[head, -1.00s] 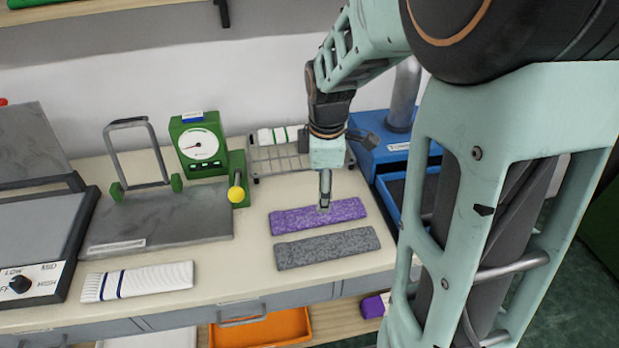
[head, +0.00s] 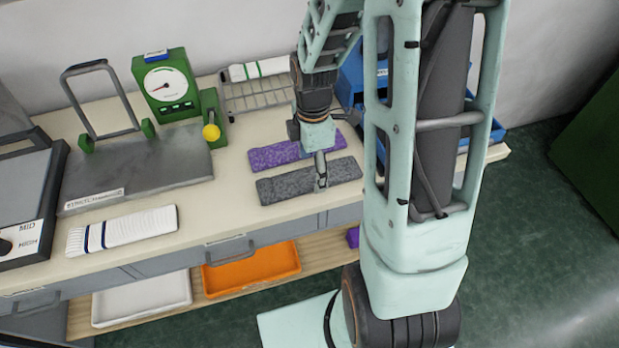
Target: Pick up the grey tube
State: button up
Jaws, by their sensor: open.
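The grey tube (head: 288,186), a flat mottled knitted piece, lies on the cream worktop near its front edge. My gripper (head: 321,184) points down at the right part of the grey tube, and its fingers overlap it in the picture. The jaws are open. Whether the fingertips touch the fabric or straddle it cannot be told from this view. A similar purple tube (head: 273,157) lies just behind the grey one, partly covered by my gripper's wrist.
A wire rack (head: 262,95) with a white, green-striped piece stands behind. A green dial gauge (head: 165,85) and a white, blue-striped tube (head: 122,230) are to the left. Blue drawers (head: 352,80) stand at the back right. An orange tray (head: 252,270) sits on the shelf below.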

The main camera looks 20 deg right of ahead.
notch_tip(320, 180, down, 2)
jog(key=shift+f, duration=0.1)
jog(key=c, duration=1)
